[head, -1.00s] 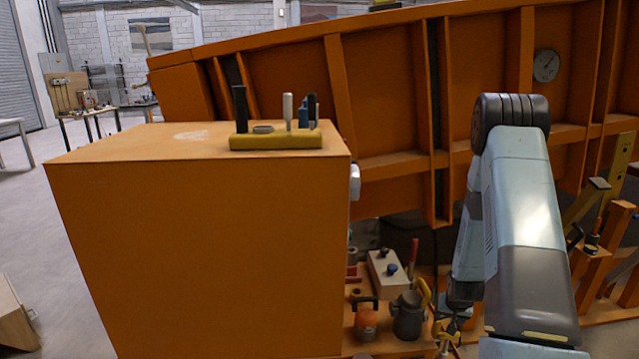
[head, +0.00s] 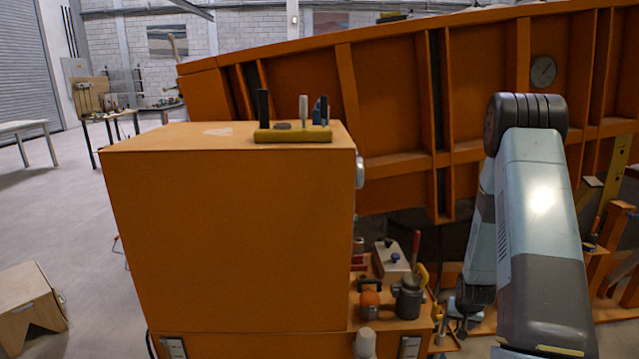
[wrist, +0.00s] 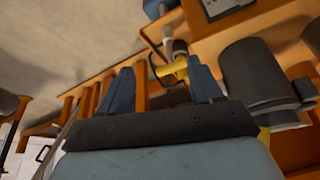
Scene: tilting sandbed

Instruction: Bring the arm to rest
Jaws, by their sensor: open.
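My arm (head: 540,215) is raised on the right of the head view, bent at a dark ribbed joint, with its lower part hanging down behind the forearm. My gripper is low there, mostly hidden, near the shelf of tools. In the wrist view my gripper (wrist: 160,90) shows two blue-grey fingers spread apart. A yellow tool (wrist: 174,70) shows beyond and between the fingers. I cannot see anything held, and the gap at the fingertips looks clear.
An orange cabinet (head: 230,240) fills the left middle, with a yellow tool holder (head: 292,134) on top. A dark canister (head: 408,300) stands on the low shelf close to my arm. The large orange sandbed frame (head: 390,90) spans behind. Open floor (head: 60,220) lies at left.

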